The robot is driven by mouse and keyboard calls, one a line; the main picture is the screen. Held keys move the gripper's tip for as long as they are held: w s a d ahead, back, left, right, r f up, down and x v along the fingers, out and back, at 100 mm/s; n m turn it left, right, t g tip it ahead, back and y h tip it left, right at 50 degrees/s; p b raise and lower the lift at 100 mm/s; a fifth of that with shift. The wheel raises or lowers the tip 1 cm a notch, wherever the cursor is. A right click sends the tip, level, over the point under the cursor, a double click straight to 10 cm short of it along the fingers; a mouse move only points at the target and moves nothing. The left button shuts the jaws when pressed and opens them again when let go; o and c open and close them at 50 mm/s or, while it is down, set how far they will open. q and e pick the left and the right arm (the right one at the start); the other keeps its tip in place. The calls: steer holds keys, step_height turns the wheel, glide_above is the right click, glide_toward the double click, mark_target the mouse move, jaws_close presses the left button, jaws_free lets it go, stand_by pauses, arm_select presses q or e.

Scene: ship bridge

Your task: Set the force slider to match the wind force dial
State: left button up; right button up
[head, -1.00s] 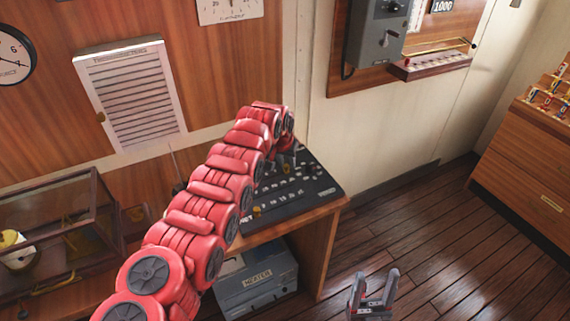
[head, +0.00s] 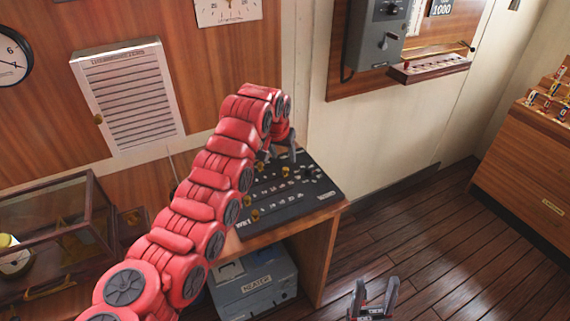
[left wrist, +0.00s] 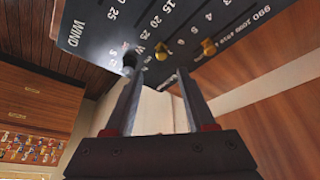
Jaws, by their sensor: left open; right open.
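The wind force dial (head: 10,60) is a round white gauge with a black rim, cut off at the left edge of the head view. Its pointer is too small to read surely. The dark slider panel (head: 300,201) lies on the wooden desk, with rows of numbers and several small yellow knobs. In the left wrist view the panel (left wrist: 110,28) shows "WIND", yellow knobs (left wrist: 161,51) and a dark knob by the left finger. Which knob is the force slider is unclear. My left gripper (head: 280,155) is open over the panel's far part. My right gripper (head: 375,284) is open and empty.
A grey heater (head: 255,285) stands under the desk (head: 318,255). A glass case (head: 60,240) is at the left. A louvred thermometer screen (head: 128,97) and a grey box (head: 373,40) hang on the walls.

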arm_select(q)
steer(key=b+v, duration=0.1)
steer(key=v, duration=0.9)
steer(key=shift+r+b, duration=0.2)
steer(key=shift+b, duration=0.15)
